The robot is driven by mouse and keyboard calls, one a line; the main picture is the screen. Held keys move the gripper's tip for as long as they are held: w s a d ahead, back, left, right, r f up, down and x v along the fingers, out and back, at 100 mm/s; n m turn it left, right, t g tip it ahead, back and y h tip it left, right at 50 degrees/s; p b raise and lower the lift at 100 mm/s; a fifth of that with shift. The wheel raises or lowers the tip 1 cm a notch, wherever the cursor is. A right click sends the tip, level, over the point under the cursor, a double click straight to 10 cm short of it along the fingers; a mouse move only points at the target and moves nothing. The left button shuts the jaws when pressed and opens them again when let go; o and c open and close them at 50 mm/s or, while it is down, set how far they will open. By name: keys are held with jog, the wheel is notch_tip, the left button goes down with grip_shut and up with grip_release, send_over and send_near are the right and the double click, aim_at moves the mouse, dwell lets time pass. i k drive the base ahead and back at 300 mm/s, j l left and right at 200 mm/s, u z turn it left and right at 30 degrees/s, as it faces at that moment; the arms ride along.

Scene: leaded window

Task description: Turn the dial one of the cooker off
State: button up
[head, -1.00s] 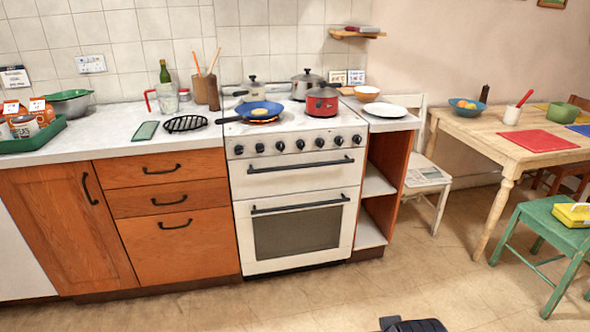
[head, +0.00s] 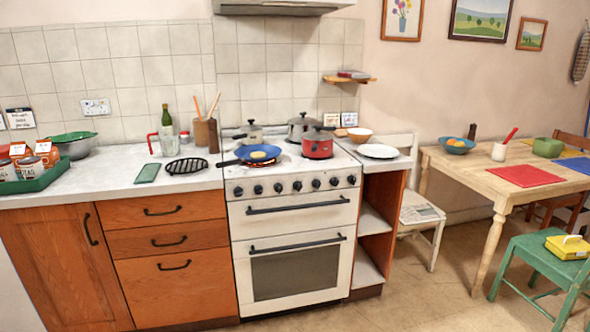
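The white cooker (head: 292,230) stands in the middle of the head view, between an orange wooden cabinet and a small open shelf unit. A row of several black dials (head: 297,186) runs along its front panel above the upper oven door. The markings and settings of the dials are too small to read. A blue frying pan (head: 258,153) with a yellow item in it sits on the front left burner, which glows orange beneath it. A red pot (head: 317,145) stands on the right side of the hob. My gripper is not in view.
The floor (head: 420,290) in front of the cooker is clear. A wooden table (head: 470,175) and a green chair (head: 545,255) stand to the right. A white chair (head: 420,212) stands beside the shelf unit (head: 370,220). The worktop (head: 110,180) to the left holds several kitchen items.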

aim_at(238, 191)
jog(key=i+j, duration=0.15)
jog(key=j, duration=0.2)
jog(key=i+j, duration=0.15)
jog(key=j, duration=0.25)
jog(key=i+j, duration=0.15)
jog(key=j, duration=0.2)
jog(key=i+j, duration=0.15)
jog(key=j, duration=0.25)
jog(key=i+j, duration=0.2)
jog(key=j, duration=0.15)
jog(key=i+j, duration=0.15)
jog(key=j, duration=0.25)
